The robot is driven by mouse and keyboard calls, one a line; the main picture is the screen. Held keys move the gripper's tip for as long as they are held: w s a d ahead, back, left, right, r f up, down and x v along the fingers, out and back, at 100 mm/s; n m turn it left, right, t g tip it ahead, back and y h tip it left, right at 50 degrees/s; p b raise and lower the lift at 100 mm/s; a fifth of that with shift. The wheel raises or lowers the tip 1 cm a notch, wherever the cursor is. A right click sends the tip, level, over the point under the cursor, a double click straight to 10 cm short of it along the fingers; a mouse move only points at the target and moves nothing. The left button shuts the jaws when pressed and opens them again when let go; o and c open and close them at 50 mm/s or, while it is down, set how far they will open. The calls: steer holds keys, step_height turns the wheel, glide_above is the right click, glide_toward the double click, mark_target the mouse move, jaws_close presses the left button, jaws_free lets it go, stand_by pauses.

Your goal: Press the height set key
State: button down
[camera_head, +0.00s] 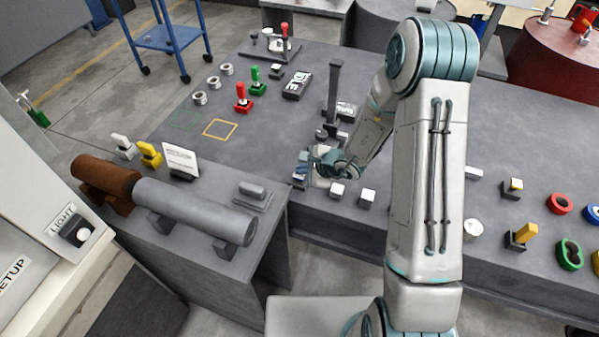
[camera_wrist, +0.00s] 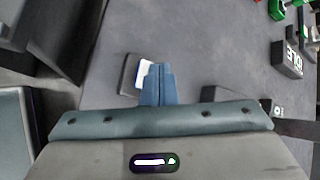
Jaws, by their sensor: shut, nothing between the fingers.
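My gripper (camera_head: 312,163) is low over the front edge of the long dark bench. In the wrist view its fingers (camera_wrist: 157,82) are together with nothing between them. A white key on a dark base (camera_wrist: 131,74) lies right at the fingertips, partly hidden by them. I cannot tell whether the fingers touch it, and no label on it is readable. In the head view a dark upright column (camera_head: 333,95) stands on the bench behind my gripper. Two white-topped blocks (camera_head: 337,191) (camera_head: 367,198) sit to the right of my gripper.
A block lettered DIE (camera_head: 296,85), a red-handled piece (camera_head: 243,98) and a green-handled piece (camera_head: 257,81) stand farther back. A side bench at left carries a brown cylinder (camera_head: 107,178) and a grey cylinder (camera_head: 195,210). Coloured rings (camera_head: 560,204) lie at right.

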mark_target(303, 176)
steer(key=shift+r+p, duration=0.3)
steer(key=shift+r, duration=0.55)
steer(key=shift+r+p, duration=1.25)
steer(key=shift+r, duration=1.3)
